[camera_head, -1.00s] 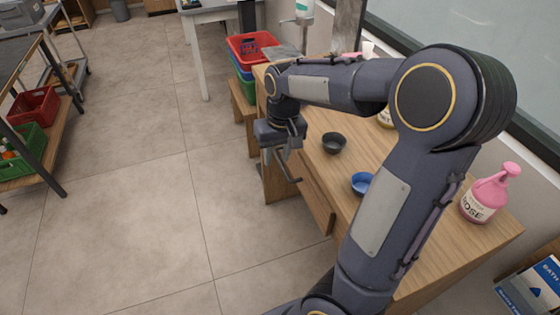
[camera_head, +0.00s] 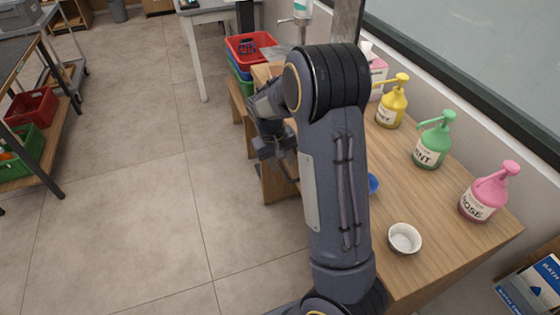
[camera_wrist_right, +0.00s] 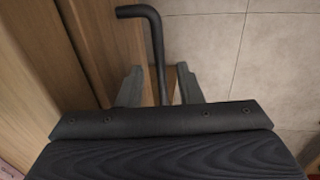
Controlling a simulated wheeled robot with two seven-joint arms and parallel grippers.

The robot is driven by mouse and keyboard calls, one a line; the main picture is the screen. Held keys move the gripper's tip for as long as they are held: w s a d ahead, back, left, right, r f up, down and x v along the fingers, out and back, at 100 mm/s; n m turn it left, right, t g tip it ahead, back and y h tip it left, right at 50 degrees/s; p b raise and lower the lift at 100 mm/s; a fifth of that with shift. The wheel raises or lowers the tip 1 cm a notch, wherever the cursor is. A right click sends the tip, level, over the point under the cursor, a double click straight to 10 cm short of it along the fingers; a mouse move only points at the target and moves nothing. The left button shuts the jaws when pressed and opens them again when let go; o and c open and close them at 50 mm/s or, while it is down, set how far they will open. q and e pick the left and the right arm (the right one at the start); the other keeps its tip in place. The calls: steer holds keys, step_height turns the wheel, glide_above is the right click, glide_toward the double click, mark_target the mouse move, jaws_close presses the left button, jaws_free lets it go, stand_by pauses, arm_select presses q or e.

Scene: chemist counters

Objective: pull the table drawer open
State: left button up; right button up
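The wooden table (camera_head: 453,205) stands on the right in the head view. My right arm hides most of its front, including the drawer face. In the right wrist view a wooden front (camera_wrist_right: 85,45) runs down the left side. A dark bent bar handle (camera_wrist_right: 157,55) stands out beside it and passes down between the two fingers of my right gripper (camera_wrist_right: 159,85). The fingers are apart, with a gap on each side of the bar. In the head view my right gripper (camera_head: 280,168) is low at the table's front. I cannot tell whether the drawer is shut. My left gripper is out of view.
On the table stand yellow (camera_head: 391,105), green (camera_head: 434,143) and pink (camera_head: 488,193) pump bottles, a white bowl (camera_head: 404,239) and a partly hidden blue bowl (camera_head: 373,184). A red crate (camera_head: 250,47) is beyond the table. The floor (camera_head: 130,215) left of it is clear.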

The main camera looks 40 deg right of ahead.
steer(key=shift+c, duration=0.2)
jaws_close()
steer(key=w+a, duration=0.3)
steer(key=a, duration=0.7)
steer(key=w+a+p, duration=0.1)
steer(key=w+a, duration=0.2)
steer(key=a, duration=0.7)
steer(key=shift+w+p, duration=0.15)
steer(key=shift+p, duration=0.15)
steer(key=shift+o, duration=0.2)
jaws_free()
